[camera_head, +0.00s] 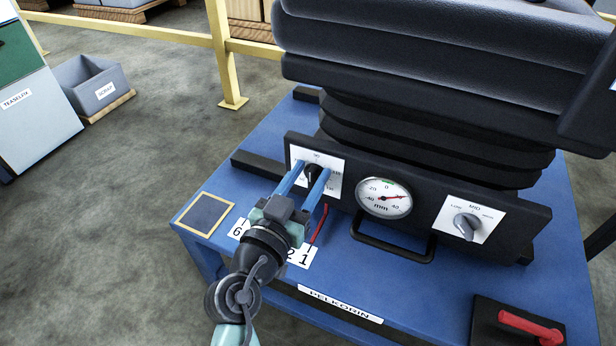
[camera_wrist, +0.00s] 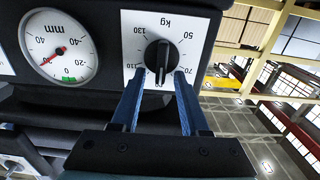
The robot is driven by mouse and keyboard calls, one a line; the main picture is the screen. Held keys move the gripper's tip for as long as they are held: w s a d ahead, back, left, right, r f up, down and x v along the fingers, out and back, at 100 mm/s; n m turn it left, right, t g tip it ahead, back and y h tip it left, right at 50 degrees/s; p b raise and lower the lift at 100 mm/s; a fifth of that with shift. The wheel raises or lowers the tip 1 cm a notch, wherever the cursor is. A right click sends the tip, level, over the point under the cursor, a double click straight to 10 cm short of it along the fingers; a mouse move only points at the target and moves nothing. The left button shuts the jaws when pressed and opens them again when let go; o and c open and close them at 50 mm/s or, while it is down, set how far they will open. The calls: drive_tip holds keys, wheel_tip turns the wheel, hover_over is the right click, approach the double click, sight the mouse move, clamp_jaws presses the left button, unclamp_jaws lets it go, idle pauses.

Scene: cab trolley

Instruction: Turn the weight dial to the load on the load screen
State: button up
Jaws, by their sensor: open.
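The weight dial (camera_head: 314,173) is a black knob on a white kg plate at the left end of the black front panel. My gripper (camera_head: 310,170) is open. Its two blue fingers (camera_wrist: 159,76) reach toward the dial, one on each side of the bar; contact is not clear. No load screen can be made out.
A mm gauge (camera_head: 384,198) sits right of the dial, above a black handle (camera_head: 392,240). A LOW/MID knob (camera_head: 467,226) is farther right. A red lever (camera_head: 530,327) is at the front right. A number card (camera_head: 302,256) lies partly hidden under my gripper. A black bellows (camera_head: 430,140) rises behind.

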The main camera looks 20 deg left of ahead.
clamp_jaws()
idle(0.6)
drive_tip(key=n, duration=0.3)
drive_tip(key=a+n+p, duration=0.1)
drive_tip(key=n, duration=0.2)
drive_tip(key=shift+a+f+n+p, duration=0.1)
drive_tip(key=shift+n+p, duration=0.2)
drive_tip(key=n, duration=0.1)
drive_tip(key=n+p, duration=0.1)
drive_tip(key=n, duration=0.2)
drive_tip(key=shift+a+f, duration=0.3)
drive_tip(key=shift+a+f+n+p, duration=0.15)
drive_tip(key=shift+n+p, duration=0.1)
drive_tip(key=shift+n, duration=0.4)
drive_tip(key=shift+d+f+n+p, duration=0.1)
drive_tip(key=shift+n+p, duration=0.15)
drive_tip(key=shift+n, duration=0.4)
drive_tip(key=shift+f, duration=0.1)
